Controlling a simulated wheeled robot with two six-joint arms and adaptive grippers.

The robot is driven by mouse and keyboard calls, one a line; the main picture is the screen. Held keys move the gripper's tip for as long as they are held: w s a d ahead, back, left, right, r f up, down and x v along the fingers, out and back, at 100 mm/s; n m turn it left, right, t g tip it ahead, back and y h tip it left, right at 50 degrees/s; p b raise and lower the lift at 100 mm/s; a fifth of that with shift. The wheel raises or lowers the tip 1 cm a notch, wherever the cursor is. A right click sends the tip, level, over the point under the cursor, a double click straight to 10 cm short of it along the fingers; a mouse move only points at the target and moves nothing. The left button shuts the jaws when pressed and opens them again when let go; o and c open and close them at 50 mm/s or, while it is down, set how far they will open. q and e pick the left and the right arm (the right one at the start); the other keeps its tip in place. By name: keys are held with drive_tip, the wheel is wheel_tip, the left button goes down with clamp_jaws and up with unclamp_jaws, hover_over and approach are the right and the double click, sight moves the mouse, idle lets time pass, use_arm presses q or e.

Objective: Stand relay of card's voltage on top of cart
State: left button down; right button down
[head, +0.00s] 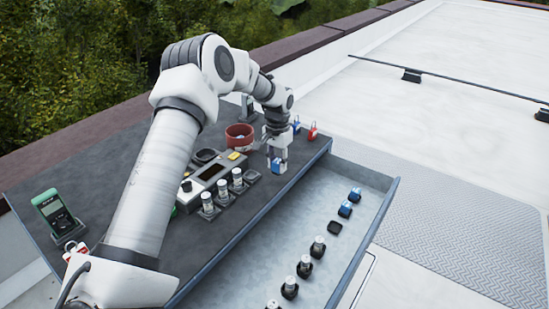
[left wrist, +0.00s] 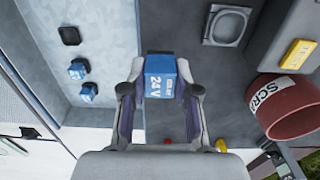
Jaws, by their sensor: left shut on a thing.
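My left gripper (head: 277,153) is shut on a blue relay (head: 278,166) over the dark cart top (head: 225,225), near its drawer-side edge. In the left wrist view the relay (left wrist: 160,84) sits between both fingers (left wrist: 160,93), with "24 V" in white on it. I cannot tell whether it touches the cart top. Two more blue relays (head: 354,194) (head: 345,209) stand in the open drawer (head: 365,229), beside an empty dark socket (head: 335,228). I cannot make out a card with a voltage. My right gripper is not in view.
A red scrap bin (head: 239,135) stands behind the gripper. A test unit (head: 213,176) with a yellow button, several capped cylinders (head: 237,178) and a green meter (head: 52,208) are on the cart top. Blue (head: 296,126) and red (head: 312,132) padlock-like items are at the far corner.

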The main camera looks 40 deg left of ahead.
sight(278, 161)
use_arm(q)
drive_tip(key=w+a, duration=0.3)
drive_tip(key=w, duration=0.1)
drive_tip(key=shift+f, duration=0.25)
wheel_tip(278, 161, down, 3)
drive_tip(key=shift+a+r+p, duration=0.1)
drive_tip(key=shift+p, duration=0.7)
drive_tip(key=shift+f, duration=0.4)
drive_tip(key=shift+f, duration=0.1)
drive_tip(key=c, duration=0.9)
unclamp_jaws()
drive_tip(key=shift+o, duration=0.2)
wheel_tip(278, 161, up, 12)
drive_tip(key=b, duration=0.2)
drive_tip(key=shift+r, duration=0.2)
